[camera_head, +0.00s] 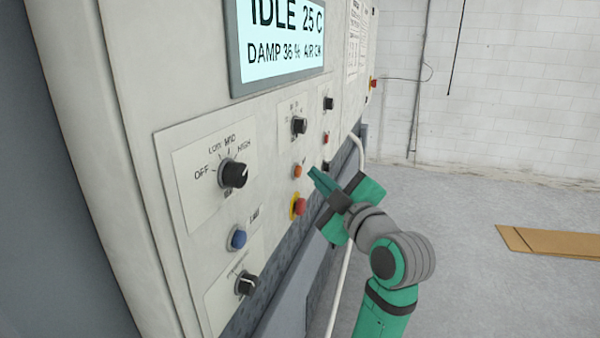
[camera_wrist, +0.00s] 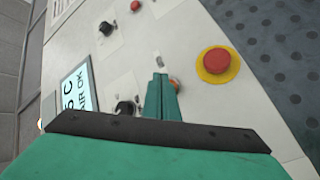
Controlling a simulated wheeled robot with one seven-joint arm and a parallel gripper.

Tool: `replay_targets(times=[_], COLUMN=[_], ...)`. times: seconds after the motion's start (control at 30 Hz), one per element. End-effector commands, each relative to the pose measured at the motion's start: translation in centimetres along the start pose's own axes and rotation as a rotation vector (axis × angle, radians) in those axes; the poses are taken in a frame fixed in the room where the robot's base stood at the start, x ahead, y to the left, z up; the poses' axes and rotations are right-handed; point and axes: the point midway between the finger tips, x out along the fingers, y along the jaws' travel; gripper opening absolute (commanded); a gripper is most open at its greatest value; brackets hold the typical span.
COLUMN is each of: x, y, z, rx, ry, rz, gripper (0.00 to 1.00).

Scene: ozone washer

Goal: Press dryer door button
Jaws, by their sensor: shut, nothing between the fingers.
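My gripper (camera_head: 314,173) is shut and empty, its green fingertips close in front of the control panel, at the height of an orange button (camera_head: 297,171). In the wrist view the shut fingers (camera_wrist: 160,78) point at the panel and partly cover the orange button (camera_wrist: 175,85), which shows just right of the tips. I cannot tell whether they touch the panel. A blue button (camera_head: 238,239) sits lower left and a small red button (camera_head: 326,138) farther along. The button labels are too small to read, so I cannot tell which one is the door button.
A red emergency-stop button (camera_head: 300,206) on a yellow base is just below the orange button. Black knobs (camera_head: 234,174) and a lit display (camera_head: 280,38) reading IDLE 25 C share the panel. Flat brown cardboard (camera_head: 550,242) lies on the open floor at right.

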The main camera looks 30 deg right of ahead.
Motion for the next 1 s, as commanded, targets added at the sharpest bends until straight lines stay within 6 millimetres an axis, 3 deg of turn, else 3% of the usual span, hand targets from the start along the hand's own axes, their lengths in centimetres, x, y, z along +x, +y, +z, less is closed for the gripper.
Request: replay_targets(times=[1.0], x=[0.60], y=[-0.43], z=[-0.43], rx=[0.000], ry=[0.000], rz=[0.000], gripper=[0.00])
